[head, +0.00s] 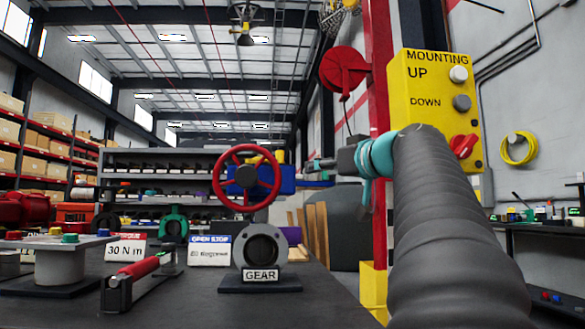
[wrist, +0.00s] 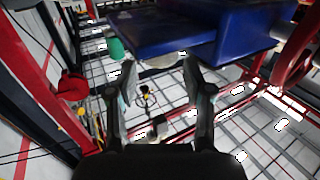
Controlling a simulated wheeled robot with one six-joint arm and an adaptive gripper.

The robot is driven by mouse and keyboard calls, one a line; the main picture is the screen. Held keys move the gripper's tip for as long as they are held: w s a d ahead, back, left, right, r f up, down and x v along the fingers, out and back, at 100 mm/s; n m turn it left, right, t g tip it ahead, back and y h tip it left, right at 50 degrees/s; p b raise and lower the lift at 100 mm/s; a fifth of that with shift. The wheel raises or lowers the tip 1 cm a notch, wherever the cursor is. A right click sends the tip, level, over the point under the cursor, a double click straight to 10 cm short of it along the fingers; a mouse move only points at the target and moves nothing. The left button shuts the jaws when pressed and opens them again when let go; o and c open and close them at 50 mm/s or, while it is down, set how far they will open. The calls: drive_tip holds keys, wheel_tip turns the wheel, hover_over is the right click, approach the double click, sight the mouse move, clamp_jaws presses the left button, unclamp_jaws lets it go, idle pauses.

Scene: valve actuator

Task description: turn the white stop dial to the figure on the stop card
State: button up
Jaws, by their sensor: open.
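The blue valve actuator (head: 280,180) with its red handwheel (head: 246,178) stands above the bench in the head view. Its blue body (wrist: 225,38) fills the top of the wrist view. The stop card (head: 209,251), headed OPEN STOP, stands on the bench; its figure in degrees is too small to read surely. I cannot make out the white stop dial clearly; a pale rounded part (wrist: 162,61) shows under the blue body in the wrist view, but I cannot tell if it is the dial. My gripper (wrist: 158,75) is open and empty, its fingers below that body.
A 30 N m card (head: 126,248), a red-handled tool (head: 138,270) and a GEAR-labelled grey flange (head: 263,248) are on the bench. A yellow MOUNTING control box (head: 437,108) hangs on a red post (head: 378,60) at right. A green cylinder (wrist: 115,48) shows left of the blue body.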

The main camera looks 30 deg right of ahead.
drive_tip(key=shift+w, duration=1.6)
drive_tip(key=c, duration=0.9)
drive_tip(key=shift+n+y, duration=0.8)
drive_tip(key=shift+y, duration=0.4)
drive_tip(key=o, duration=0.9)
